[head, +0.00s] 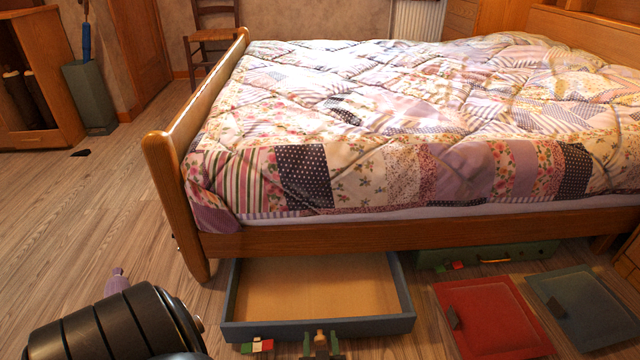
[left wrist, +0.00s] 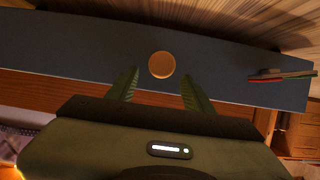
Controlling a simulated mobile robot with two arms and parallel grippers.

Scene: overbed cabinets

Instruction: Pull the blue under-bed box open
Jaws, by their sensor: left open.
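The blue box (head: 365,327) stands pulled out from under the bed in the head view, its bare tan bottom showing between blue walls. Its back end is hidden under the bed. Its front panel (left wrist: 75,50) fills the upper part of the left wrist view, with a round wooden knob (left wrist: 162,65) on it. My left gripper (left wrist: 160,84) is open, its two green fingers either side of and just below the knob in that view. I cannot tell whether they touch it. In the head view my left gripper (head: 321,345) shows at the box's front edge. My right gripper is not in view.
A red lidded box (head: 490,315) and a dark blue-green one (head: 578,308) lie on the floor to the right. A green case (head: 530,252) sits under the bed. The bed's corner post (head: 175,200) stands left of the blue box. Floor at left is mostly clear.

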